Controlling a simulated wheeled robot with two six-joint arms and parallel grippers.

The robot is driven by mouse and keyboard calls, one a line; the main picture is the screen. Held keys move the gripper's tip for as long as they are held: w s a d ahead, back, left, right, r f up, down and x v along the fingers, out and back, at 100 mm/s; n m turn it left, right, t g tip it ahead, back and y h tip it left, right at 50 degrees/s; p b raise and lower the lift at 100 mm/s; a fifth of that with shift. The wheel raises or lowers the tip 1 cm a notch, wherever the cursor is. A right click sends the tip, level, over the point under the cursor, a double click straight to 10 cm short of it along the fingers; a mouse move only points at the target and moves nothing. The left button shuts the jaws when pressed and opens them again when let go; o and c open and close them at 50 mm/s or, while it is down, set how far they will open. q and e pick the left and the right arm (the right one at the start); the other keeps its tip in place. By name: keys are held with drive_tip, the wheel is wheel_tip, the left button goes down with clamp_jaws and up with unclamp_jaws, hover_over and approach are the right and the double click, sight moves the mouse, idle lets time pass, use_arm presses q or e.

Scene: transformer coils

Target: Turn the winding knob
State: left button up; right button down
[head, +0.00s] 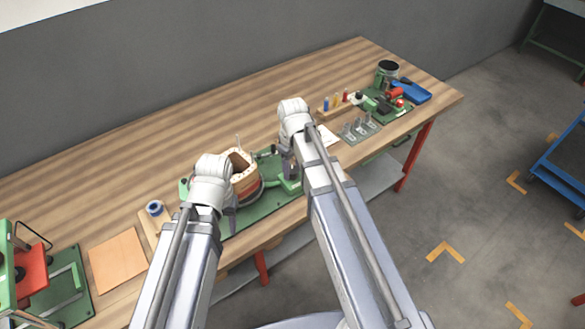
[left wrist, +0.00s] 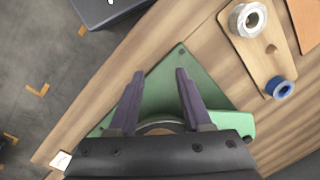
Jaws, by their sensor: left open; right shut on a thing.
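The winding machine stands on a green baseplate (head: 238,222) near the table's front edge. It carries a wooden former (head: 243,160) with a reddish coil band around its lower part. My right gripper (head: 287,168) is at the machine's right side, by its green stand, and is shut on what appears to be the winding knob. The knob itself is hidden by the gripper and arm. My left gripper (head: 231,222) is in front of the former, pointing down. In the left wrist view its two purple fingers (left wrist: 159,72) are apart with nothing between them, above the green baseplate (left wrist: 163,85).
A wooden board (left wrist: 248,52) with a blue spool (left wrist: 280,88) and a metal ring lies left of the machine. A tan sheet (head: 118,260) and a red-and-green press (head: 32,270) are further left. Metal posts (head: 358,129) and a green tool board stand right.

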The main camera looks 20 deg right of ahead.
drive_tip(key=m, duration=0.5)
drive_tip(key=shift+m, duration=0.3)
drive_tip(key=m, duration=1.1)
drive_tip(key=shift+m, duration=2.7)
